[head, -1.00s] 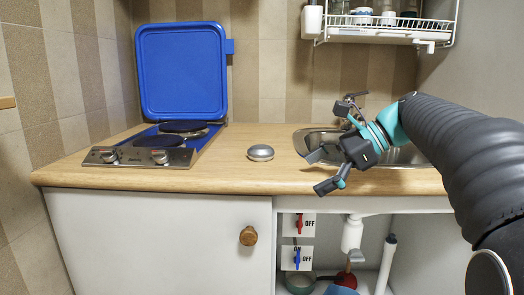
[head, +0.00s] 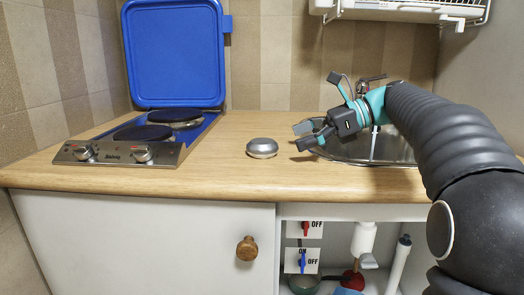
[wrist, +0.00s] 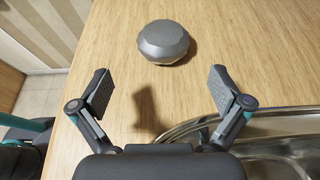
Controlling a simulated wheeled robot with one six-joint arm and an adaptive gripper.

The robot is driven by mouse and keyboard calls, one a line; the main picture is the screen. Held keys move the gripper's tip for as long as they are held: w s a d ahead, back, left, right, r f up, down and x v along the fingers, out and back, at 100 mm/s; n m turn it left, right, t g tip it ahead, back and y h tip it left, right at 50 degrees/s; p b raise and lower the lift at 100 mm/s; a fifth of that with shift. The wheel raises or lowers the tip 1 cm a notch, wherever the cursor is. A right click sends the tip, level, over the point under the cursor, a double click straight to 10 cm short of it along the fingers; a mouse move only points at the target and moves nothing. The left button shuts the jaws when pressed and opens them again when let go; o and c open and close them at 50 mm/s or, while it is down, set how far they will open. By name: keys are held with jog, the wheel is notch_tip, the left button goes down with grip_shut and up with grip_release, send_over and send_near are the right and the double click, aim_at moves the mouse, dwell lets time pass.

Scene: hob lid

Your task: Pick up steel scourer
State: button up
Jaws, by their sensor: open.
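The steel scourer is the small round silver-grey thing (head: 262,148) on the wooden counter, between the hob and the sink in the head view. In the wrist view the scourer (wrist: 163,42) lies beyond my fingertips, near the middle of the picture and apart from both fingers. My gripper (head: 304,136) is to the right of the scourer in the head view, with its fingers pointing left toward it. In the wrist view my gripper (wrist: 160,92) is open and empty, its fingers spread wide above the counter.
The hob (head: 150,138) with its raised blue lid (head: 174,55) stands on the left. The steel sink (head: 392,150) and tap (head: 370,84) are at the right, under and behind my arm. A wire rack (head: 420,12) hangs above. The counter (head: 225,175) is otherwise bare around the scourer.

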aim_at(268, 141)
jog(key=shift+w+r+b+x, duration=0.15)
jog(key=shift+b+x, duration=0.1)
jog(key=shift+x, duration=1.6)
jog(key=shift+w+r+b+x, duration=0.1)
jog(key=shift+b+x, duration=0.1)
jog(key=shift+x, duration=1.6)
jog(key=c, duration=1)
